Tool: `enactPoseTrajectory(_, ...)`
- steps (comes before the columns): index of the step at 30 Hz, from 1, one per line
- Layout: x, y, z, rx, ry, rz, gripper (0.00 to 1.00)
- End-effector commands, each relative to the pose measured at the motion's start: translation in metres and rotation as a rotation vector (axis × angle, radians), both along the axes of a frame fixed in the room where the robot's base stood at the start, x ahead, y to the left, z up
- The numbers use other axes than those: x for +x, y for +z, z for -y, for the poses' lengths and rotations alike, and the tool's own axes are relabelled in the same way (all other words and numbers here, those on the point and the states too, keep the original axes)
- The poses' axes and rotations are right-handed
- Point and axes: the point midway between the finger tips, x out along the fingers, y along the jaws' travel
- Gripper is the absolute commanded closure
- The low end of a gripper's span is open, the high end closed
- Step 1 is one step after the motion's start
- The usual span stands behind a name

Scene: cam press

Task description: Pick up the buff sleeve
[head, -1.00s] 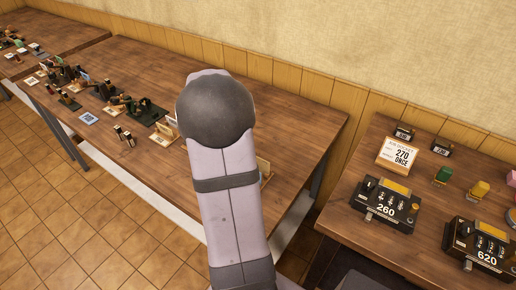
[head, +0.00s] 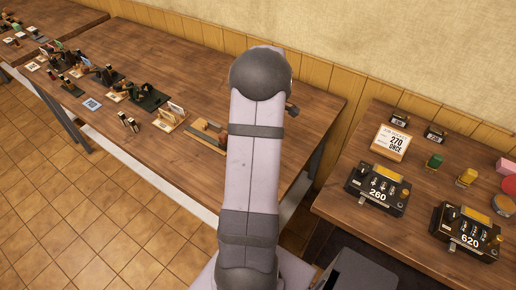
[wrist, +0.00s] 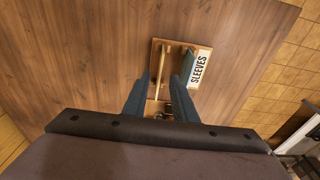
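In the wrist view a small wooden tray (wrist: 157,46) with a white "SLEEVES" label (wrist: 201,68) lies below my gripper (wrist: 160,82). A pale tan bar (wrist: 162,63) runs along the tray between the fingers; I cannot tell whether it is the buff sleeve or a rail. A dark teal bar (wrist: 187,62) lies beside the label. My gripper's two fingers stand apart with nothing clearly held between them. Small items near the finger bases are partly hidden. In the head view the tray (head: 212,143) is left of my arm, which hides most of my gripper.
A rack with upright cards (head: 172,117) stands left of the tray, with two small dark cylinders (head: 128,122) beyond it. On the right table are black boxes marked 260 (head: 377,194) and 620 (head: 468,240) and a "270 ONCE" sign (head: 393,142).

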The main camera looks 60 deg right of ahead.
Motion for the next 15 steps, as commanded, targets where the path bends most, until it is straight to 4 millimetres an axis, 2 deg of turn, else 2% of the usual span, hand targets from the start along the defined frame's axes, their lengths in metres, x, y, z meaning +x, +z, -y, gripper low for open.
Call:
enactPoseTrajectory(5, 0.001, -0.005, 0.000, 0.002, 0.000, -0.001, 0.75)
enactPoseTrajectory(15, 0.007, -0.040, 0.001, 0.002, -0.001, 0.000, 0.75)
